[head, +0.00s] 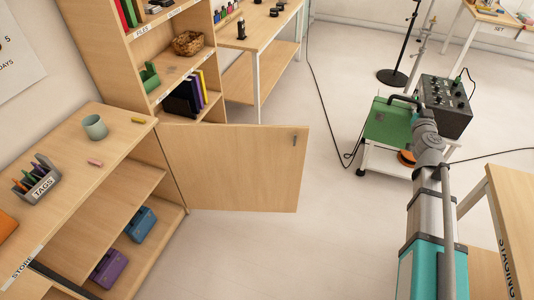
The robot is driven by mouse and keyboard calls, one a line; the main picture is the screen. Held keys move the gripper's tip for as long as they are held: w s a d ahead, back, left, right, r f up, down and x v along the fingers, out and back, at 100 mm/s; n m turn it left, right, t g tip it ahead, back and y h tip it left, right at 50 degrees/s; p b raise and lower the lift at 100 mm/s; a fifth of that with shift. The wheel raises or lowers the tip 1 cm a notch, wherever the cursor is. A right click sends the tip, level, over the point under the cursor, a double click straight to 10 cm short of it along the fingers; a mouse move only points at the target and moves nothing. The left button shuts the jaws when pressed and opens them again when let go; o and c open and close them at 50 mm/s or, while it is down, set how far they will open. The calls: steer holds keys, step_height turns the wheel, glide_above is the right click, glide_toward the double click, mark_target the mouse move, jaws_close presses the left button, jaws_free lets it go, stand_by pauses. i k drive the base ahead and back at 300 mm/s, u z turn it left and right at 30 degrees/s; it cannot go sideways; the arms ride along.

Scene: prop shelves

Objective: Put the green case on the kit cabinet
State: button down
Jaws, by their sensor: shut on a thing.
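The green case (386,124) is at the right, at the small white cart, partly covered by my arm. My gripper (409,106) is at its top right edge, shut on it, with the fingers mostly hidden. I cannot tell whether the case touches the cart. No label reading "kit" is legible. The low wooden cabinet (112,199) at the left holds a blue case (140,224) and a purple case (109,268) on its lower shelf. Its door (235,168) stands open across the floor.
A black control box (445,106) and an orange disc (407,158) are beside the green case. A staging table (512,215) is at the right. Cables cross the floor; the middle floor is clear.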

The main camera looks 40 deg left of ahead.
mark_target(112, 206)
steer(key=z, duration=0.3)
steer(key=i, duration=0.25)
steer(key=u, duration=3)
steer(key=i, duration=0.5)
steer(key=z, duration=0.05)
